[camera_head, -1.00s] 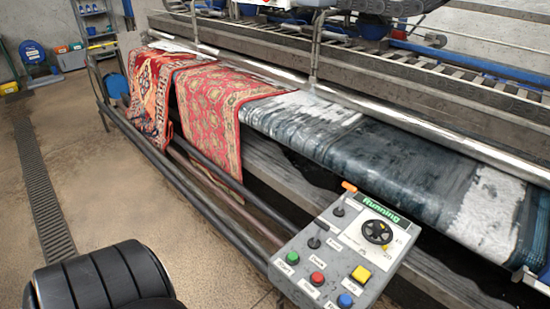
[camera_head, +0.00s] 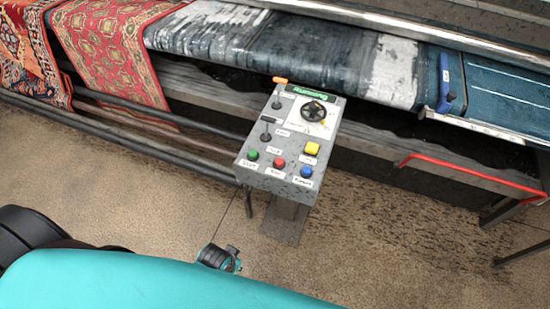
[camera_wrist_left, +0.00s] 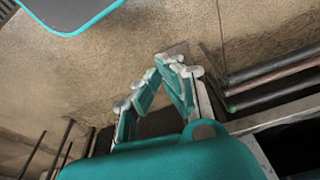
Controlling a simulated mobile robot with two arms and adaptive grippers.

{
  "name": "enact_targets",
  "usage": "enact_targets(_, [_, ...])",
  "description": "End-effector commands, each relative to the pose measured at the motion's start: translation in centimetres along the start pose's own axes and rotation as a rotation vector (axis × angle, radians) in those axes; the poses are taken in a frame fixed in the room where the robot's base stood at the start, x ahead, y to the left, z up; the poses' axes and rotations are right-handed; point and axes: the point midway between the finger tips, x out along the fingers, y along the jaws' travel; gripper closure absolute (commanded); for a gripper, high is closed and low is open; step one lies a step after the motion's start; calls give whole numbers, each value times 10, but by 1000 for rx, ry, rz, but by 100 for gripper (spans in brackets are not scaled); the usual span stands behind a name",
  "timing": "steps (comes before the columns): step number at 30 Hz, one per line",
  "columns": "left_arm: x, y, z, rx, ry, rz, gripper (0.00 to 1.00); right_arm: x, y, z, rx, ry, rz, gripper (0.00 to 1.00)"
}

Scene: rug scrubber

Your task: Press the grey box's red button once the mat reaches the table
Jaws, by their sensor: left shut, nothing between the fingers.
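The grey control box (camera_head: 258,172) stands on a post in the middle of the head view, its sloped panel facing me. Its red button (camera_head: 279,162) sits on the lower row between a green and a blue button, uncovered. A dark, wet-looking mat with pale foam (camera_head: 310,55) lies on the machine behind the box. Its right end is by the left edge of the blue table (camera_head: 495,90); I cannot tell whether they touch. My left gripper (camera_wrist_left: 172,62) is shut and empty in the left wrist view, above the floor. My right gripper is not in view.
A yellow button (camera_head: 312,148), a black dial (camera_head: 313,110) and small levers share the panel. Red patterned rugs (camera_head: 110,55) hang at the left. A red rail (camera_head: 465,172) stands out at the right. Floor in front of the box is open.

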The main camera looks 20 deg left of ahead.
Motion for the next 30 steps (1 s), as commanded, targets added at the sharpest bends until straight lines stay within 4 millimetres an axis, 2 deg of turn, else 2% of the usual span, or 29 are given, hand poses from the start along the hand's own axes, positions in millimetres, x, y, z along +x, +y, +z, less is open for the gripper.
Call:
enact_targets(1, [-28, -1, -15, -4, 17, 0, 100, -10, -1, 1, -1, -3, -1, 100])
enact_targets(6, [-103, -4, -56, -24, 61, 3, 100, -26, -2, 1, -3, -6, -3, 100])
enact_targets(11, [-168, -5, -99, -66, 129, 22, 100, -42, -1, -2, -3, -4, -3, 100])
enact_targets(13, [-189, -5, -125, -101, 174, 43, 100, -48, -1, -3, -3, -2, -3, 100])
enact_targets(16, [-198, -4, -172, -173, 248, 90, 100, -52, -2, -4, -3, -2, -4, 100])
enact_targets(24, [-177, -16, -297, -415, 412, 230, 100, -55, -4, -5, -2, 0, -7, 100])
enact_targets(27, [-171, -25, -332, -498, 455, 271, 100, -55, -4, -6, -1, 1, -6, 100])
enact_targets(30, [-169, -33, -357, -560, 486, 301, 100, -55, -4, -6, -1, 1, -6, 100])
